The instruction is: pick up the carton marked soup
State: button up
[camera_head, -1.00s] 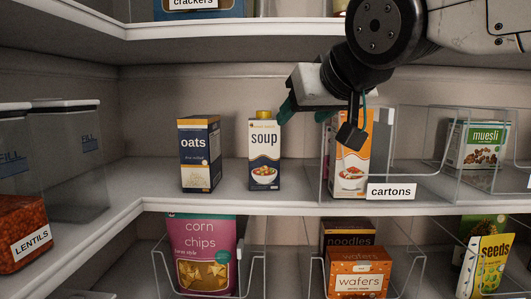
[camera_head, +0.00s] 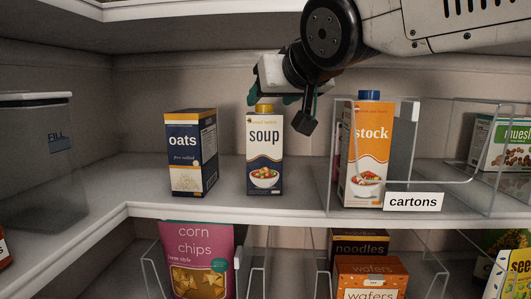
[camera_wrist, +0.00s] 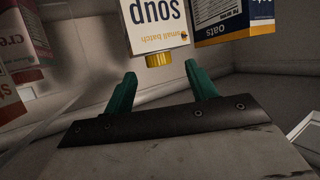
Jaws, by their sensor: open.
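The soup carton (camera_head: 265,160) stands upright on the middle shelf, white and dark blue with a yellow cap, between the oats and the stock. In the wrist view the soup carton (camera_wrist: 155,25) appears upside down, its yellow cap pointing toward the gap between my fingers. My gripper (camera_head: 295,105) is above and slightly right of the carton's top in the head view. In the wrist view my gripper (camera_wrist: 163,92) is open, with two green fingers apart and nothing between them. The carton's lower part is out of the wrist view.
The oats box (camera_head: 190,155) stands left of the soup. An orange stock carton (camera_head: 372,150) is in a clear bin labelled cartons (camera_head: 413,201) on the right. The upper shelf (camera_head: 170,12) overhangs. Bare shelf (camera_head: 145,180) lies left of the oats.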

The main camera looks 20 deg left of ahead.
jog(key=x, duration=0.2)
jog(key=shift+w+a+f, duration=0.2)
jog(key=shift+w+f, duration=0.05)
jog(key=shift+w, duration=0.05)
grip_shut()
jog(key=shift+r, duration=0.1)
dwell(1.1)
